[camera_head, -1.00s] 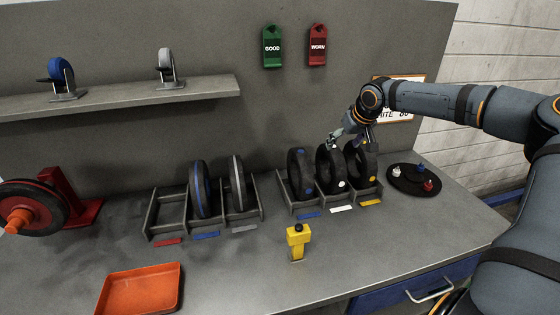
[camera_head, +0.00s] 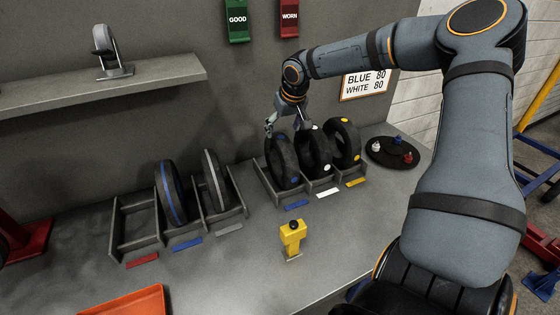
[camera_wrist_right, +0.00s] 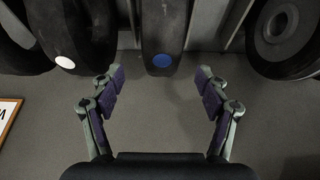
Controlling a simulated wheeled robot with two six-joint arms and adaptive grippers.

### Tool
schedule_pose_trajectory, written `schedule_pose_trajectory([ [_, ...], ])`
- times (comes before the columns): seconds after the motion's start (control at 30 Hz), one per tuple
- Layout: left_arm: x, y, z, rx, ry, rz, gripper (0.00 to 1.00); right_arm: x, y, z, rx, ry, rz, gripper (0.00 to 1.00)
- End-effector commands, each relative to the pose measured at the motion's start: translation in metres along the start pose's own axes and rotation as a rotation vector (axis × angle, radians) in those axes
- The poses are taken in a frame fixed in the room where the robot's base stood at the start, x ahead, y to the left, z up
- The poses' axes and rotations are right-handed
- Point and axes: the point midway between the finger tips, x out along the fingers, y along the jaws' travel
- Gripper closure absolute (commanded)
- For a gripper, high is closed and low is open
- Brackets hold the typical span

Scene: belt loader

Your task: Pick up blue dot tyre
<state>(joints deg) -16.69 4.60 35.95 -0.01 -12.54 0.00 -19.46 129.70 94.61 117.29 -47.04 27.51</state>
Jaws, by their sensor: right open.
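The blue dot tyre (camera_head: 283,163) stands upright in the left slot of the right-hand rack, above a blue label. Its blue dot shows in the right wrist view, where the tyre (camera_wrist_right: 163,30) is centred beyond my fingertips. My right gripper (camera_head: 287,122) is open above the back of this tyre, with one finger on either side of its line. In the right wrist view the open fingers (camera_wrist_right: 160,78) are apart and empty. The white dot tyre (camera_head: 314,153) and the yellow dot tyre (camera_head: 343,144) stand to its right. My left gripper is not in view.
A second rack (camera_head: 120,238) holds a blue-striped tyre (camera_head: 170,192) and a grey-striped tyre (camera_head: 215,181). A yellow tool (camera_head: 292,238) stands in front. A round black tray (camera_head: 385,158) with small pegs lies right. An orange tray (camera_head: 130,303) sits at the front left.

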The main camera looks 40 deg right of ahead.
Motion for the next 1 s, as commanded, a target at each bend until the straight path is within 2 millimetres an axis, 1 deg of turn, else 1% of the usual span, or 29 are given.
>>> schedule_pose_trajectory([
  [0.03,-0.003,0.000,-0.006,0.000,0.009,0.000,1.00,0.007,-0.001,0.001,-0.001,-0.005,0.002,0.25],
  [0.1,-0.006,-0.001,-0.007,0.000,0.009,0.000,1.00,0.019,-0.002,0.003,-0.001,-0.006,0.003,0.25],
  [0.23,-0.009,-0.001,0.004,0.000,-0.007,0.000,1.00,0.040,-0.002,0.003,0.000,-0.005,0.003,0.25],
  [0.3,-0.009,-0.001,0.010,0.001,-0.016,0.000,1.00,0.046,-0.003,0.003,0.000,-0.003,0.001,0.25],
  [0.37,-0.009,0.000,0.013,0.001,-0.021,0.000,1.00,0.048,-0.003,0.003,-0.001,-0.002,0.001,0.25],
  [0.53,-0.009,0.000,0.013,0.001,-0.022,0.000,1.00,0.048,-0.003,0.003,-0.001,-0.001,0.000,0.25],
  [1.0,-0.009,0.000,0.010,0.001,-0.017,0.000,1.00,0.048,-0.003,0.003,0.000,-0.001,-0.001,0.88],
])
